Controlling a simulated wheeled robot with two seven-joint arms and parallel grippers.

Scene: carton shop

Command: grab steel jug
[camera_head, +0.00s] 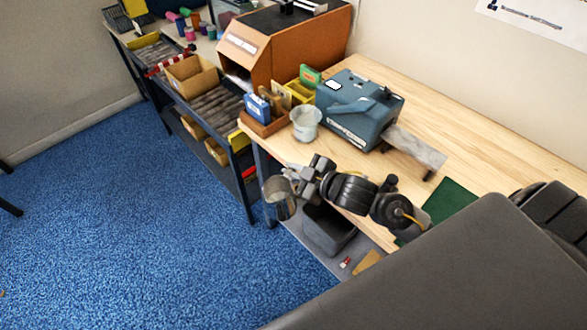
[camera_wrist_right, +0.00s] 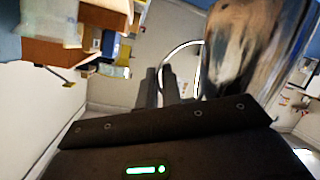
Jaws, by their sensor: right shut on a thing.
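The steel jug (camera_head: 281,199) is a shiny metal vessel in the head view, held off the table's front edge above the blue floor. My right gripper (camera_head: 300,187) is shut on it at its right side. In the right wrist view the jug (camera_wrist_right: 255,50) fills the upper right, with a curved handle beside it. The fingers of the right gripper (camera_wrist_right: 166,88) are close together at that handle. My left gripper is not in view.
A wooden table (camera_head: 450,130) carries a blue-grey machine (camera_head: 355,112), a pale pot (camera_head: 306,122) and a small blue box (camera_head: 257,106). A dark bin (camera_head: 328,230) sits on the shelf below. Blue floor (camera_head: 130,230) is clear at left.

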